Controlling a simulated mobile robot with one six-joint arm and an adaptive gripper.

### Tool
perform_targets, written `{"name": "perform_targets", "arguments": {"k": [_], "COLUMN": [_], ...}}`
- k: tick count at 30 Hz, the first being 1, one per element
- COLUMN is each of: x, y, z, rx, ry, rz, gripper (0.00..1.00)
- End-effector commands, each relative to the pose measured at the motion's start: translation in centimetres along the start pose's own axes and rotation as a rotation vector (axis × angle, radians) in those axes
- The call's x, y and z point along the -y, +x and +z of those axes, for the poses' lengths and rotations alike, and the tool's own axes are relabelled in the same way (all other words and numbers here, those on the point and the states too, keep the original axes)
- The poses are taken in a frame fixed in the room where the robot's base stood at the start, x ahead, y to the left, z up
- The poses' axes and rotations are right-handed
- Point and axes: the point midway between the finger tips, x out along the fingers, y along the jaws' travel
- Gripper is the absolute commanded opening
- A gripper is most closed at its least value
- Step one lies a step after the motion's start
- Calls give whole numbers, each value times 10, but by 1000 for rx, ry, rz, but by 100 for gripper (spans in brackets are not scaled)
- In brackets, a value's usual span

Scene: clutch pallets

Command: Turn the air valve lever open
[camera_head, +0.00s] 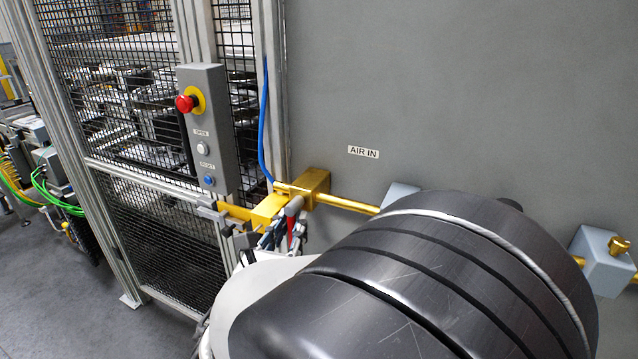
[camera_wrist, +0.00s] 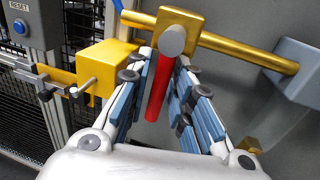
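The red air valve lever (camera_wrist: 158,88) shows in the wrist view, hanging down across the line of the brass pipe from a grey round pivot (camera_wrist: 172,40) on the brass valve body (camera_wrist: 190,22). My gripper (camera_wrist: 162,72) has its blue-padded fingers on both sides of the lever, apart, with narrow gaps visible beside it. In the head view the lever (camera_head: 291,230) is a small red strip by my gripper (camera_head: 283,232), below the valve body (camera_head: 316,186). My arm hides part of the gripper there.
A yellow block (camera_wrist: 103,68) with a grey handle sits close left of my gripper. The brass pipe (camera_head: 348,203) runs right along the grey wall, below the AIR IN label (camera_head: 363,152). A button box (camera_head: 207,130) hangs on the mesh fence at left.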

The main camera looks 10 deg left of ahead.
Motion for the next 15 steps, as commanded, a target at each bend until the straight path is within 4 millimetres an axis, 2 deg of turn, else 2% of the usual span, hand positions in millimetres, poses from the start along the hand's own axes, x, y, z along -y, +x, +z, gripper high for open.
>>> {"name": "perform_targets", "arguments": {"k": [11, 15], "x": [1, 1], "y": [0, 0], "z": [0, 0], "rx": [-1, -1], "ry": [0, 0], "rz": [2, 2], "gripper": [21, 12]}}
